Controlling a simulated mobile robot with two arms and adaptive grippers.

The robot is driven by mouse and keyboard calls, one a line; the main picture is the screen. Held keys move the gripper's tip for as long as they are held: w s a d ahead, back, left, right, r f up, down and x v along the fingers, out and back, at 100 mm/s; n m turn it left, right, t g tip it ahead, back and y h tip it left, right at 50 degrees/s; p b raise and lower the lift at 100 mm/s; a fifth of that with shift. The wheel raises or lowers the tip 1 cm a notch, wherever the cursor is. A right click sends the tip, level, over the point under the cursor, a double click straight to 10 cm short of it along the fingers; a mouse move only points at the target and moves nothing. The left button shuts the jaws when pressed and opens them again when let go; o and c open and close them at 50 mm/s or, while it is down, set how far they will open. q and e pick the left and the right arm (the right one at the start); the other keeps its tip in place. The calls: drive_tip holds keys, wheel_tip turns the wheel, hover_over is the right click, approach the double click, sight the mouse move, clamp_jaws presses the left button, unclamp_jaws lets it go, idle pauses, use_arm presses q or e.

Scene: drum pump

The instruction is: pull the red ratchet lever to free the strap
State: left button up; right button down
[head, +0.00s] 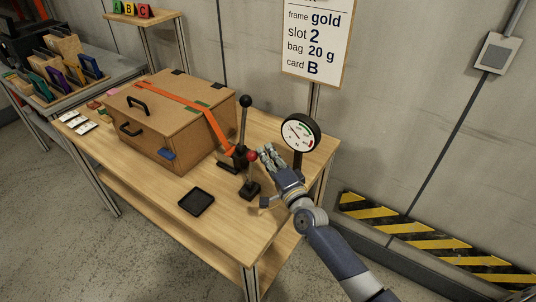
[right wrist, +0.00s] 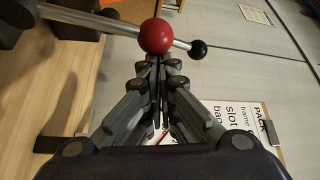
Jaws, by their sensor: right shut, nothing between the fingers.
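The red-knobbed lever (head: 252,155) stands upright on a small black base at the right of the table. Its red ball (right wrist: 156,36) shows large in the right wrist view, just beyond my fingertips. My right gripper (head: 267,153) is shut and empty, close to the right of the red ball; I cannot tell whether it touches. It also shows in the right wrist view (right wrist: 157,70), fingers together. The orange strap (head: 205,118) runs over the brown box (head: 165,140) and down to the black mechanism near the levers. My left gripper is out of view.
A taller black-knobbed lever (head: 243,122) stands just behind the red one. A dial gauge (head: 300,133) stands to the right of my gripper. A black tray (head: 196,202) lies at the table front. Bare tabletop (head: 222,232) surrounds the tray.

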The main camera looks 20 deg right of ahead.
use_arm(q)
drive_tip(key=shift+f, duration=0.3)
use_arm(e)
drive_tip(key=shift+s+a, duration=0.15)
drive_tip(key=shift+a, duration=0.05)
use_arm(q)
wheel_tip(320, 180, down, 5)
drive_tip(key=b, duration=0.5)
use_arm(e)
drive_tip(key=s+a+f+n+t+y, duration=0.2)
drive_tip(key=s+a+n, duration=0.4)
drive_tip(key=a, duration=0.3)
drive_tip(key=shift+s+y, duration=0.5)
drive_tip(key=shift+s, duration=0.05)
drive_tip(key=shift+a+f, duration=0.15)
wheel_tip(320, 180, up, 4)
drive_tip(key=d+p, duration=0.2)
drive_tip(key=p, duration=0.1)
use_arm(q)
drive_tip(key=b, duration=0.1)
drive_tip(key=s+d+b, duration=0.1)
drive_tip(key=b, duration=0.1)
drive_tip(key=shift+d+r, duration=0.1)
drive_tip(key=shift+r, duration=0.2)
use_arm(e)
drive_tip(key=w+d+f+v, duration=0.1)
drive_tip(key=v, duration=0.8)
drive_tip(key=shift+s+d, duration=0.2)
drive_tip(key=shift+d, duration=0.2)
